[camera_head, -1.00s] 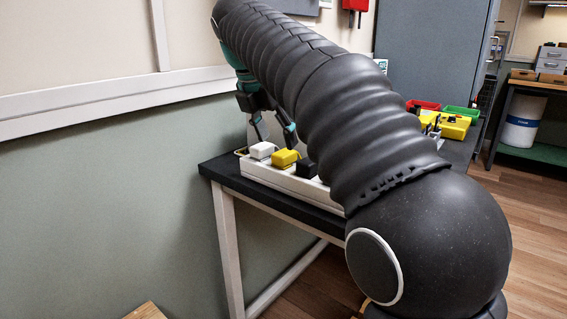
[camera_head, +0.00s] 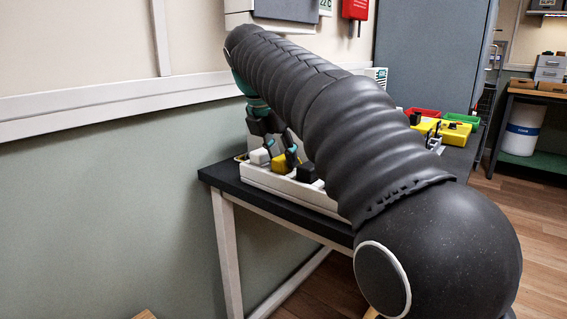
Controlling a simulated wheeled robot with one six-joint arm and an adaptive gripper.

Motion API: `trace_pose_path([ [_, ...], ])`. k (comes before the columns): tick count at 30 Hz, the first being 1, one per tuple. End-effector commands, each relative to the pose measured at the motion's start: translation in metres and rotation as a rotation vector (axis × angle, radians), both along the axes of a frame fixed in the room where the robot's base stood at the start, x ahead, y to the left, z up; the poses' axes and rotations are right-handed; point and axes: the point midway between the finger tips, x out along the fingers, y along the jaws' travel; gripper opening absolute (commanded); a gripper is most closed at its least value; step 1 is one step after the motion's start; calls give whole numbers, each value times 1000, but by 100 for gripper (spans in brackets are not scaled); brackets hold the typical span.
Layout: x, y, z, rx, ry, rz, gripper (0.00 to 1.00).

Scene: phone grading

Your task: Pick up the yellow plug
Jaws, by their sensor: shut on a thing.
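The yellow plug (camera_head: 279,166) sits in the white power strip (camera_head: 262,181) on the dark table, between a white plug (camera_head: 260,157) and a black plug (camera_head: 306,173). My gripper (camera_head: 280,154) is down at the yellow plug, with one finger on each side of it, and is shut on it. The fingers partly cover the yellow plug. I see no gap between the plug and the strip. My arm hides the right end of the strip.
The dark table (camera_head: 228,176) runs back to the right. Red (camera_head: 422,112) and green (camera_head: 461,119) trays and yellow items (camera_head: 454,133) lie at its far right. A wall stands close on the left. A grey cabinet (camera_head: 432,55) stands behind.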

Motion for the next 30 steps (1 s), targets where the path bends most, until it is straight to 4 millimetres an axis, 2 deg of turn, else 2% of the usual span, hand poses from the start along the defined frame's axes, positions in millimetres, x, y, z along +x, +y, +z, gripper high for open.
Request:
trace_pose_path([
  [8,0,0,11,0,0,0,0],
  [23,1,0,87,0,-2,-1,0],
  [30,0,0,100,-1,1,0,0],
])
